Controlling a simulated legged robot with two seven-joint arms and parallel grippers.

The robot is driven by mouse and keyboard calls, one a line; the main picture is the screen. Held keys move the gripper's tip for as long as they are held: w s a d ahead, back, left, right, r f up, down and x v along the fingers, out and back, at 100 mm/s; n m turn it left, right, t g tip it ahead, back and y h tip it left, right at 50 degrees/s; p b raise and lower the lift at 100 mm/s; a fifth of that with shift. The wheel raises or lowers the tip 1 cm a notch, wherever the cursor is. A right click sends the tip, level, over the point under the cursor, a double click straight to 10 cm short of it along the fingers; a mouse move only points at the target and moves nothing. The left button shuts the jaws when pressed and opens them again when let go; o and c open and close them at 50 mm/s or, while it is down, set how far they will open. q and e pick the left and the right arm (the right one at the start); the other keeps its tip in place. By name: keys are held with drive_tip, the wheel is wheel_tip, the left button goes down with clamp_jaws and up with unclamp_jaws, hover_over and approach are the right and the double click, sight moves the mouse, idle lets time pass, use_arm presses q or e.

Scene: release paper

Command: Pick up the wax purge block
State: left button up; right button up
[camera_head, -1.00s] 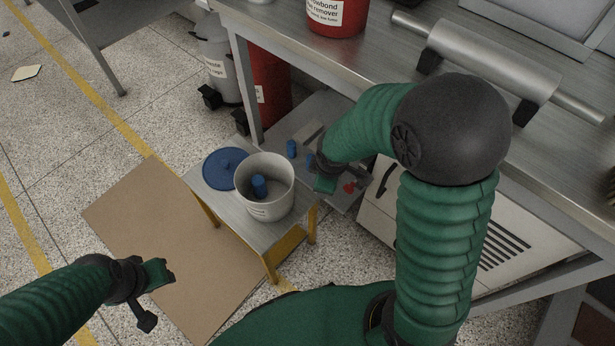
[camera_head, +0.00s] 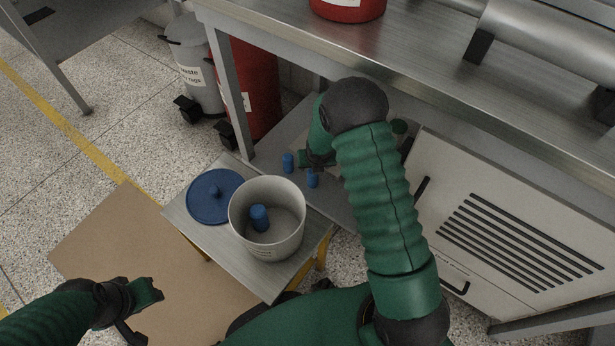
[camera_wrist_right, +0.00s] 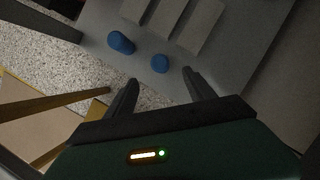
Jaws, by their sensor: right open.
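Two small blue cylindrical blocks, (camera_head: 288,163) and (camera_head: 312,180), stand on the low shelf under the bench. A third blue block (camera_head: 259,217) is inside the white bucket. I cannot tell which one is the wax purge block. My right gripper (camera_head: 318,158) is by the two shelf blocks, partly hidden by its arm. In the right wrist view my right gripper (camera_wrist_right: 161,77) is open and empty; one blue block (camera_wrist_right: 160,63) shows just beyond its fingertips, the other (camera_wrist_right: 121,43) to the left. My left gripper (camera_head: 150,290) is at lower left, apart from the blocks; its jaw state is unclear.
The white bucket (camera_head: 240,235) stands on a small metal table beside a round blue lid (camera_head: 208,208). The steel bench (camera_head: 420,75) overhangs the shelf. A white cabinet (camera_head: 450,190) stands right. Grey bars (camera_wrist_right: 175,20) lie on the shelf beyond the blocks.

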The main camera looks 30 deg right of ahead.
drive_tip(key=b+x, duration=0.6)
drive_tip(key=x, duration=0.5)
drive_tip(key=shift+s, duration=0.1)
drive_tip(key=b+x, duration=0.5)
drive_tip(key=shift+s+a+f, duration=0.2)
drive_tip(key=shift+f, duration=0.15)
drive_tip(key=shift+r, duration=0.25)
drive_tip(key=shift+c, duration=0.4)
clamp_jaws()
